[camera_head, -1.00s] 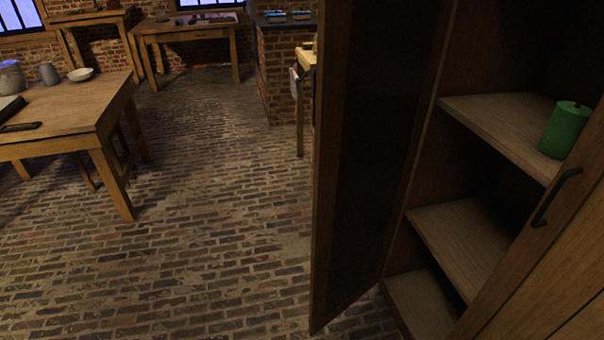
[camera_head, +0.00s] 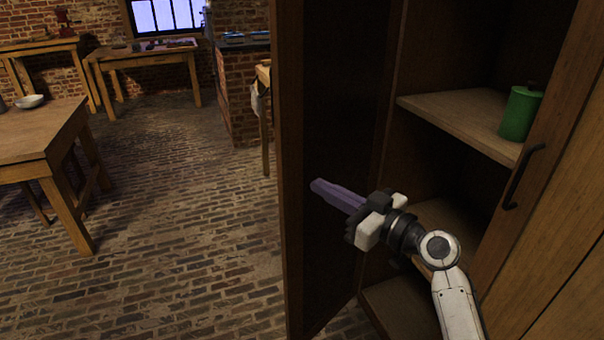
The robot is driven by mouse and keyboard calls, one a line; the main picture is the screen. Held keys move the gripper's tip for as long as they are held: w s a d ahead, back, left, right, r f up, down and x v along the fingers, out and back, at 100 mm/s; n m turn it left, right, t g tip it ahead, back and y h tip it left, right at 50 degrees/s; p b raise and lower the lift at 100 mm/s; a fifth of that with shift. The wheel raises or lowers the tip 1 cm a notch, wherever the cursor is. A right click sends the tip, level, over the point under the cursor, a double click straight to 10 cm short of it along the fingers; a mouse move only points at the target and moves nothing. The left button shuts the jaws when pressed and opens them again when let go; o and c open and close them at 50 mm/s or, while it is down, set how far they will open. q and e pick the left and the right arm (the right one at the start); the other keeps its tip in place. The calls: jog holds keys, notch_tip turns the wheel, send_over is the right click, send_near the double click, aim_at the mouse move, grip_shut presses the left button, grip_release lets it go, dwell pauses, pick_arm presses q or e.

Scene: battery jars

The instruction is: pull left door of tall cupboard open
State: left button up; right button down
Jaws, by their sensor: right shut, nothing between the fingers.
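The tall cupboard's left door (camera_head: 330,120) stands open, swung out so its dark inner face shows toward the shelves. The right door (camera_head: 545,180) is closed, with a dark bar handle (camera_head: 522,178). My right gripper (camera_head: 325,190) reaches in from the lower right, in front of the cupboard opening. Its purple-grey fingers are shut with nothing between them and point left at the inner face of the left door. I cannot tell whether the fingertips touch the door. The left door's handle is hidden. My left gripper is not in view.
A green jar (camera_head: 519,114) stands on the cupboard's upper shelf (camera_head: 455,118), with lower shelves below. A wooden table (camera_head: 35,135) with a white bowl (camera_head: 29,101) stands at left. The brick floor (camera_head: 180,230) between table and door is clear.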

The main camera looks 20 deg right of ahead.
aim_at(290, 171)
jog(key=p+x, duration=0.1)
jog(key=x, duration=0.5)
jog(key=shift+w+a, duration=0.2)
jog(key=shift+w, duration=0.15)
